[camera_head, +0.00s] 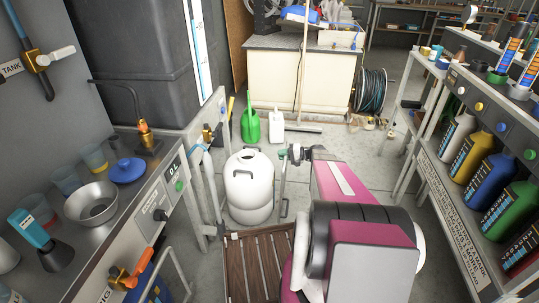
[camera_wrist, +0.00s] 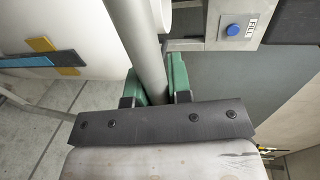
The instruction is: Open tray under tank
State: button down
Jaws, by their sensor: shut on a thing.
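The large dark grey tank (camera_head: 135,60) stands at the upper left in the head view. I cannot clearly pick out the tray under it; the bench and a white canister (camera_head: 249,185) cover much of that area. My gripper (camera_head: 295,155) is small in the head view, to the right of the canister. In the wrist view my gripper (camera_wrist: 154,84) has its green fingers on both sides of a grey round bar (camera_wrist: 143,45) and is shut on it. I cannot tell whether this bar belongs to the tray.
A metal bench with a bowl (camera_head: 92,203) is at left. A wooden slatted platform (camera_head: 258,265) lies in front. A shelf of bottles (camera_head: 470,150) lines the right side. A green watering can (camera_head: 250,124) stands behind the canister. A FILL panel (camera_wrist: 234,25) shows in the wrist view.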

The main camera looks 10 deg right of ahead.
jog(key=shift+f+v, duration=0.2)
jog(key=shift+v, duration=0.75)
jog(key=shift+f+v, duration=0.15)
jog(key=shift+v, duration=0.8)
jog(key=c, duration=1.1)
grip_release()
jog(key=shift+o, duration=0.2)
jog(key=shift+d, duration=0.1)
jog(key=v, duration=1)
jog(key=shift+d, duration=0.35)
jog(key=shift+s+d, duration=0.1)
jog(key=shift+s, duration=0.05)
